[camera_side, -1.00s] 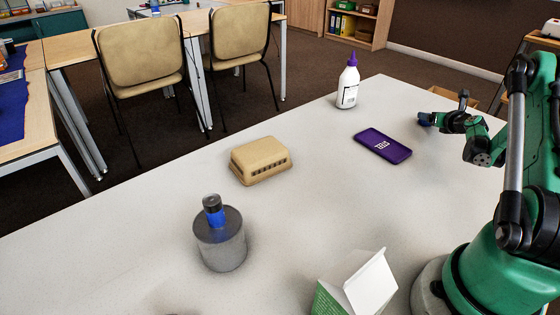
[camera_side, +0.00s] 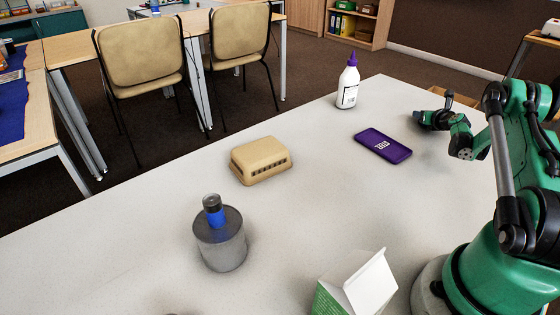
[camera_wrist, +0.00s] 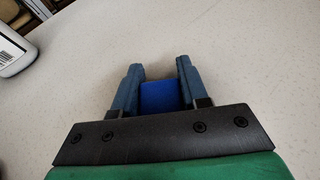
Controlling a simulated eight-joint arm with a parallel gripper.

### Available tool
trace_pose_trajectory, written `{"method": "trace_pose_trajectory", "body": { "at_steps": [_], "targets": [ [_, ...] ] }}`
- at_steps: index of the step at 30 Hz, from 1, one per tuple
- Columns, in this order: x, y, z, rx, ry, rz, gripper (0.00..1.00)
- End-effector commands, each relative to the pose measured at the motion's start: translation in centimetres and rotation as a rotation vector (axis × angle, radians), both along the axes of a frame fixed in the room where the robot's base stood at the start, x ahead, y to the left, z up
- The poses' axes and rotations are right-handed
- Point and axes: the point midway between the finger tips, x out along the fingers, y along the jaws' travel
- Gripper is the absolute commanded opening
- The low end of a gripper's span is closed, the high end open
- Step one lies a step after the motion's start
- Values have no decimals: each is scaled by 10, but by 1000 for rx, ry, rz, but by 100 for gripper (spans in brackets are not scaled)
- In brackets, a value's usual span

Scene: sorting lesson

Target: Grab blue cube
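The blue cube (camera_wrist: 160,95) shows in the wrist view between the two fingers of my gripper (camera_wrist: 160,73). It fills nearly all the width between them, and I cannot tell whether both fingers press on it. In the side view my gripper (camera_side: 424,119) is low over the far right part of the table, beyond the purple phone-like slab, and the cube is hidden there behind the fingers.
On the white table (camera_side: 320,190) are a purple slab (camera_side: 382,146), a white glue bottle (camera_side: 347,88), a tan box (camera_side: 260,160), a grey cylinder with a blue-and-black top (camera_side: 220,240) and a white-green carton (camera_side: 358,285). The bottle (camera_wrist: 12,45) shows at the wrist view's left.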

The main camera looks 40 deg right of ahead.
Motion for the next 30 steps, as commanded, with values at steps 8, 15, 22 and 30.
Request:
{"method": "trace_pose_trajectory", "body": {
  "at_steps": [8, 15, 22, 30],
  "targets": [
    [0, 0, 0, 0, 0, 0, 0],
    [0, 0, 5, 0, 0, 0, 0],
    [0, 0, 38, 0, 0, 0, 0],
    [0, 1, 117, 1, 1, 0, 0]
  ]
}}
